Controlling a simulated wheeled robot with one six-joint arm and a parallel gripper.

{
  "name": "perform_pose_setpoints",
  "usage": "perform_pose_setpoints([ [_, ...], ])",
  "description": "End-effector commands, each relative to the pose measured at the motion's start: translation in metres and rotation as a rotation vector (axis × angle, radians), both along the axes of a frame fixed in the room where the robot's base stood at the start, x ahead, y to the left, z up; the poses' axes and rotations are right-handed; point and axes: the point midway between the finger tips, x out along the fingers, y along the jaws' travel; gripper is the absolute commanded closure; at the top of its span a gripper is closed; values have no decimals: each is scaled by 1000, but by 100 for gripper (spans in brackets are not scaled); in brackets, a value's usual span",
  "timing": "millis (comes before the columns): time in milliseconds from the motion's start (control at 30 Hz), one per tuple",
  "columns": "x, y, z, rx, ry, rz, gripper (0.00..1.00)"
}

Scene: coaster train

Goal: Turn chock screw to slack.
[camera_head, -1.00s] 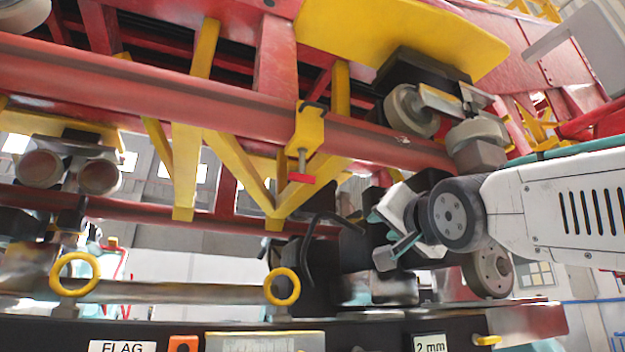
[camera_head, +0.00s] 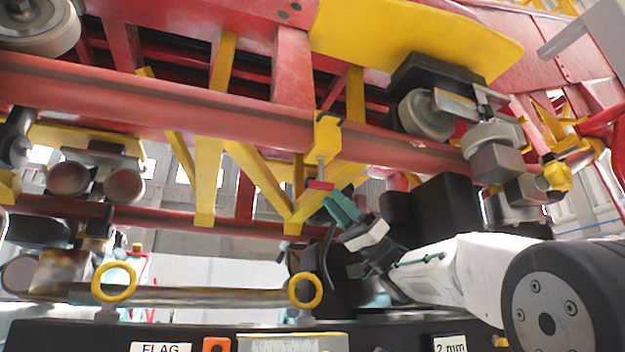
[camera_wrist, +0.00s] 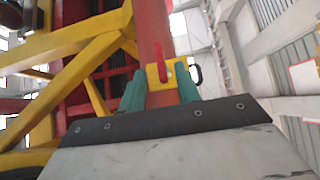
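The chock is a yellow block (camera_head: 327,134) clamped on the red rail. Its screw (camera_head: 320,168) hangs below and ends in a small red cross handle (camera_head: 320,184). My gripper (camera_head: 340,205), with teal fingers, is just below and right of the handle, pointing up at it. In the wrist view, the fingers (camera_wrist: 160,90) stand apart. The yellow block (camera_wrist: 153,76) and red handle (camera_wrist: 162,62) show beyond and between them. The gripper looks open and empty. I cannot tell whether a finger touches the handle.
The red rail (camera_head: 200,112) with yellow braces (camera_head: 260,180) runs above my gripper. A lower red rail (camera_head: 150,216) lies behind. Wheel assemblies (camera_head: 425,114) hang at the right. A dark bench with yellow rings (camera_head: 305,290) stands below. A black block (camera_head: 445,205) is right of the gripper.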

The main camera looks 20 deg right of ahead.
Motion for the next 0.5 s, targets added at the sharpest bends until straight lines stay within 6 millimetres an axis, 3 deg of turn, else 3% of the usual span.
perform_pose_setpoints([
  [300, -1, 37, 36, 1, -3, 1, 67],
  [500, -1, 49, 49, 2, -2, -1, 67],
])
